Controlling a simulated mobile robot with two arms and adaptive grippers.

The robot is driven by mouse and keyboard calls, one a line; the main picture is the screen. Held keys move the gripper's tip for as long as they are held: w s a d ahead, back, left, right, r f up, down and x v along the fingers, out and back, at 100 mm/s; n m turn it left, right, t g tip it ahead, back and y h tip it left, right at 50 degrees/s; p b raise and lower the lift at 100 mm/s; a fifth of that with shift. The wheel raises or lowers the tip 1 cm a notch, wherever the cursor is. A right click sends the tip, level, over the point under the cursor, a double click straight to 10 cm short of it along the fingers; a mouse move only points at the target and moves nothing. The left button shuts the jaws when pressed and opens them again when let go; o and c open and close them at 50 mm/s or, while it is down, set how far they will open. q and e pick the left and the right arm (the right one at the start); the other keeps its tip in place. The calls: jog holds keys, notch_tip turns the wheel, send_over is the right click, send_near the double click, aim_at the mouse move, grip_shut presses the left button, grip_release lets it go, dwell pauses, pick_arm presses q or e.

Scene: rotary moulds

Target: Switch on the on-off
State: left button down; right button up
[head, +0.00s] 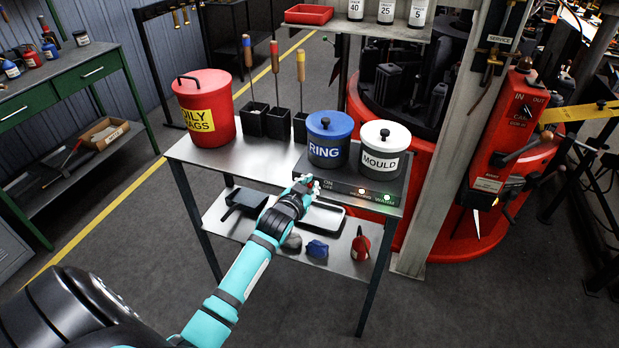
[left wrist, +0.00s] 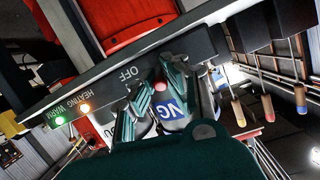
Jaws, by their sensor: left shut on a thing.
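The grey heater box (head: 345,184) stands on the steel table. Its front bears an ON/OFF label (head: 327,186), a lit orange HEATING lamp (head: 362,190) and a lit green WARM lamp (head: 387,197). Both lamps also show in the left wrist view, orange (left wrist: 84,108) and green (left wrist: 59,121). My left gripper (head: 306,181) is at the box's left front, beside the label. My right gripper is not in view.
A blue RING pot (head: 329,145) and a white MOULD pot (head: 384,152) stand on the box. A red OILY RAGS bin (head: 205,108) and black tool holders (head: 278,124) stand to the left. The lower shelf (head: 335,252) holds a tray and small items. A post (head: 455,130) rises at the right.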

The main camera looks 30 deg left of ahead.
pick_arm(q)
jog(key=c, duration=1.3)
grip_release()
jog(key=shift+s, duration=0.1)
jog(key=v, duration=1.1)
jog(key=shift+s+d+r, duration=0.1)
jog(key=shift+s, duration=0.25)
